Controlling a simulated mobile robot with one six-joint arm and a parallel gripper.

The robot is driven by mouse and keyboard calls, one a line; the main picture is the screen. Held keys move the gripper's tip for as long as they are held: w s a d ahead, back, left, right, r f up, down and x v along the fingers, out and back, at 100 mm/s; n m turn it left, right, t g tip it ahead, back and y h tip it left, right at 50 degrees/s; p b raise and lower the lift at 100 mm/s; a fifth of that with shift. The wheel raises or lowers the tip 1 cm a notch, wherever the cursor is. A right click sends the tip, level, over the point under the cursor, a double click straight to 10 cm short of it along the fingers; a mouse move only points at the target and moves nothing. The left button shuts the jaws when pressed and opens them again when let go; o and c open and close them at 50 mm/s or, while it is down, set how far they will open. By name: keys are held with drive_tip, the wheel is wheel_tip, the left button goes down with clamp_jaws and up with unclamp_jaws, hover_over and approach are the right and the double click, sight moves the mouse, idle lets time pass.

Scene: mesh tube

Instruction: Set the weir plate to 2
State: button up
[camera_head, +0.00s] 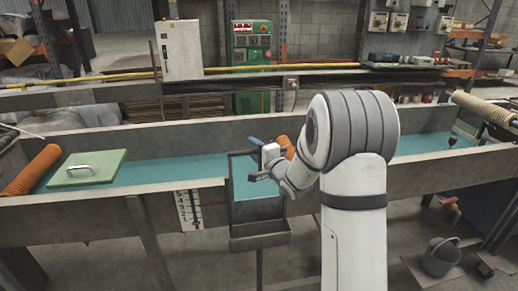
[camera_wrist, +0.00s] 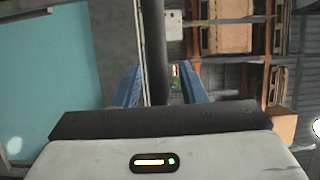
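The weir box (camera_head: 257,210) is a dark metal frame on the trough's near side, with blue-green water inside it. My gripper (camera_head: 256,146) is at the top of this frame, and my arm hides part of it. In the wrist view a dark bar (camera_wrist: 152,40) passes between my two blue fingers (camera_wrist: 160,80), closer to the left one. The fingers are apart, with a gap at the right. I cannot tell if the bar belongs to the weir plate. The numbered scale (camera_head: 190,209) is left of the box. A red mark (camera_head: 197,223) shows near its low end; its exact reading is unclear.
The long trough (camera_head: 120,196) holds blue-green water and runs left and right. A green lid (camera_head: 88,168) with a handle and an orange mesh tube (camera_head: 30,170) lie at its left. A bucket (camera_head: 441,257) stands on the floor at the right.

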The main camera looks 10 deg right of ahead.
clamp_jaws()
idle(0.4)
